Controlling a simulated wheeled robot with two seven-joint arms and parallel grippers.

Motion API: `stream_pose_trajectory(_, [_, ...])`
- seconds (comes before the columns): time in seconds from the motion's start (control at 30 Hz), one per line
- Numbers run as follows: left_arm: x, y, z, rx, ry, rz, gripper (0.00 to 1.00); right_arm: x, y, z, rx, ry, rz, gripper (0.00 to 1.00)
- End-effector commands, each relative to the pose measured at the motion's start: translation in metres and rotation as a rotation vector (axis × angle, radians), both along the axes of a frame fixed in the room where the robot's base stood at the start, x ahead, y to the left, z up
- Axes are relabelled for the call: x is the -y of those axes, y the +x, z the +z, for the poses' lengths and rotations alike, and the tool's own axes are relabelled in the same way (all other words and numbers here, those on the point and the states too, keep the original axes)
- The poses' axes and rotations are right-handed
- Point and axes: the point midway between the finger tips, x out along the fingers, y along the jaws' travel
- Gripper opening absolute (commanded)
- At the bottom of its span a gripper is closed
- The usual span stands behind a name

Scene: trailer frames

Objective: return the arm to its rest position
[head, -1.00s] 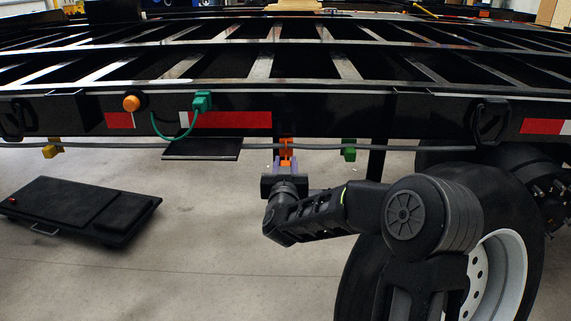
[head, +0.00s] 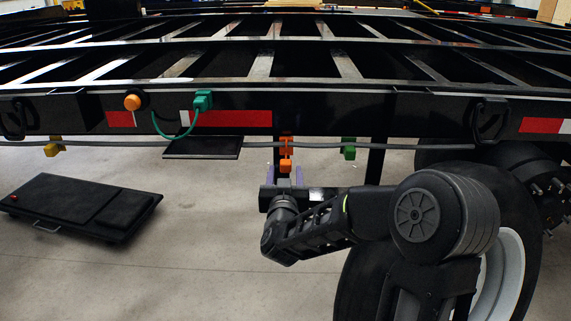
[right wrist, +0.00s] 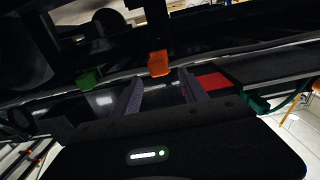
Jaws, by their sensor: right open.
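My right arm comes in from the lower right in the head view. Its gripper (head: 285,177) is open and empty, just below the orange connector (head: 286,147) that hangs at the grey cable under the trailer frame. In the right wrist view the open gripper (right wrist: 163,95) has its two purple-grey fingers spread apart. The orange connector also shows in that view (right wrist: 158,64), beyond the fingertips and apart from them. My left gripper does not show.
The trailer frame (head: 350,110) spans above the arm. A grey cable (head: 220,144) runs below it, with a yellow connector (head: 54,147) and a green one (head: 348,149). A wheel (head: 500,270) stands close on the right. A black creeper (head: 80,208) lies left; floor between is clear.

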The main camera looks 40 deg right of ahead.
Motion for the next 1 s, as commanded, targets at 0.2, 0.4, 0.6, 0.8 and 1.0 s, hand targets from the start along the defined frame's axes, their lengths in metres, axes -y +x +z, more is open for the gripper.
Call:
stream_pose_trajectory(0.2, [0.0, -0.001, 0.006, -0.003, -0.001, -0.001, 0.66, -0.014, -0.019, 0.001, 0.0, -0.001, 0.0, 0.51])
stream_pose_trajectory(0.4, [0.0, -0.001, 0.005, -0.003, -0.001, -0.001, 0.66, -0.015, -0.02, 0.0, 0.001, -0.001, -0.001, 0.51])
stream_pose_trajectory(0.6, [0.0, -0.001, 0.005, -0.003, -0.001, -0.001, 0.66, -0.015, -0.02, 0.0, 0.001, -0.001, 0.0, 0.51])
stream_pose_trajectory(0.8, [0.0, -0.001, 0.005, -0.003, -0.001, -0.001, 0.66, -0.015, -0.02, 0.0, 0.004, 0.005, 0.0, 0.51])
stream_pose_trajectory(1.0, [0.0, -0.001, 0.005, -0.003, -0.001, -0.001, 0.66, -0.037, -0.009, -0.028, -0.013, 0.16, 0.1, 0.51])
